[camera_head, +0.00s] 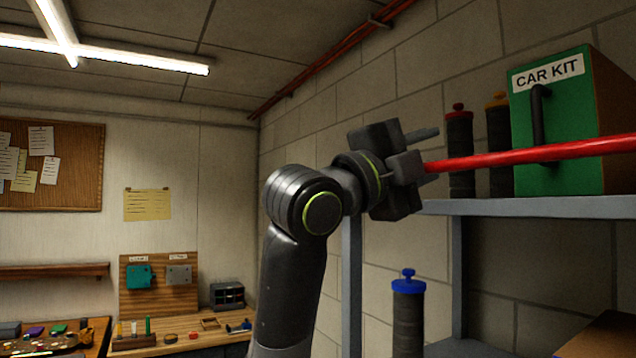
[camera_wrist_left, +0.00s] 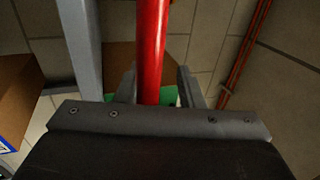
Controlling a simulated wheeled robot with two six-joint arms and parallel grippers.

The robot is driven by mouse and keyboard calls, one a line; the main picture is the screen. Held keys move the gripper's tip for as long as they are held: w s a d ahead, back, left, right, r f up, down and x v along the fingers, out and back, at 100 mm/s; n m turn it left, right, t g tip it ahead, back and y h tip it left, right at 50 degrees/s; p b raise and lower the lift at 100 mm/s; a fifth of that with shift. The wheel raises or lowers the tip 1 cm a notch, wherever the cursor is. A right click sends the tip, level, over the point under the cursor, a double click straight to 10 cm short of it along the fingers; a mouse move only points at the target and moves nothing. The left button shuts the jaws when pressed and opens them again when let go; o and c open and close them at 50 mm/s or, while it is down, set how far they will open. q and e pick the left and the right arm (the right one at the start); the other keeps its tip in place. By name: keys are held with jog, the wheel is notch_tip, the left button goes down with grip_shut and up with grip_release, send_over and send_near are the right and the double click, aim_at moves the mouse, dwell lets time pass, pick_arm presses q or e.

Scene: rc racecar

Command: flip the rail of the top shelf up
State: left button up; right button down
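The red rail (camera_head: 540,155) of the top shelf (camera_head: 540,206) runs level across the front of the shelf, a little above its board. Its left end is hidden at my left gripper. My left gripper (camera_head: 428,150) is at that end, with its fingers apart. In the left wrist view the rail (camera_wrist_left: 152,45) passes between the two fingers, closer to the left finger, with a gap on the right side. Whether a finger touches the rail I cannot tell. My right gripper is in neither view.
A green CAR KIT box (camera_head: 552,125) and canisters with red (camera_head: 460,150) and orange (camera_head: 499,145) tops stand on the top shelf behind the rail. A blue-topped canister (camera_head: 408,315) is below. Grey shelf posts (camera_head: 352,285) stand near my arm. A workbench is far left.

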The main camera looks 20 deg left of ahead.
pick_arm(q)
jog(key=r+b+v, duration=0.2)
jog(key=b+v, duration=0.5)
jog(key=v, duration=1.1)
jog(key=shift+s+a, duration=0.25)
jog(key=shift+s, duration=0.15)
dwell(0.6)
dwell(0.4)
jog(key=shift+f, duration=0.1)
